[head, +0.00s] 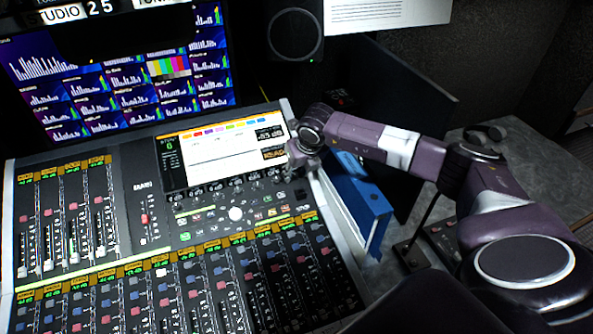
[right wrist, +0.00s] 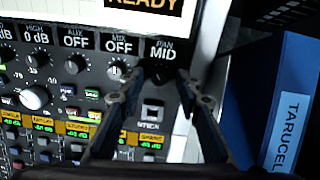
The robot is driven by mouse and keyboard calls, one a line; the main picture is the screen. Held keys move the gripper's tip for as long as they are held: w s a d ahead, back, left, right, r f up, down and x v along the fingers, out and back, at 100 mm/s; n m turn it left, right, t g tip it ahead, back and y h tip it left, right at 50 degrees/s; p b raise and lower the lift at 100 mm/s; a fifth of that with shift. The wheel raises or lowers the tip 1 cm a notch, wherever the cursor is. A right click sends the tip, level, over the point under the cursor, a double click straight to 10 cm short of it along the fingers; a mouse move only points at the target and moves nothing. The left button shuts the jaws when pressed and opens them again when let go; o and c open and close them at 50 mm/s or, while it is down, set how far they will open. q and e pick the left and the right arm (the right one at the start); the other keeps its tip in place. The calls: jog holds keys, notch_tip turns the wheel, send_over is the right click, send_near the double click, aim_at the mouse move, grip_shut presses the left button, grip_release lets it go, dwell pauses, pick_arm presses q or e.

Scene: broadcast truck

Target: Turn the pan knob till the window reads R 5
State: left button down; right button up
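The pan knob (right wrist: 158,76) is a small dark knob at the right end of the knob row on the mixing console. The window above it reads PAN MID (right wrist: 163,50) in the right wrist view. My right gripper (right wrist: 158,80) is open, with one fingertip on each side of the knob; I cannot tell whether they touch it. In the head view my right gripper (head: 303,155) is at the console's right edge by the screen and hides the knob. My left gripper is not in view.
Other knobs, such as the mix knob (right wrist: 117,70), stand to the left. A large white knob (right wrist: 34,97) is lower left. A mute-type square button (right wrist: 152,112) is just below. A blue binder (head: 360,200) stands close to the console's right side.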

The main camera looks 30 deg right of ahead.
grip_shut()
dwell(0.3)
jog(key=m+b, duration=0.2)
jog(key=b, duration=0.1)
jog(key=shift+f+m, duration=0.2)
jog(key=shift+m, duration=0.1)
jog(key=shift+m+b, duration=0.9)
jog(key=shift+b, duration=0.05)
jog(key=shift+r+m+b, duration=0.2)
jog(key=shift+m+b, duration=0.35)
jog(key=shift+m, duration=0.15)
grip_release()
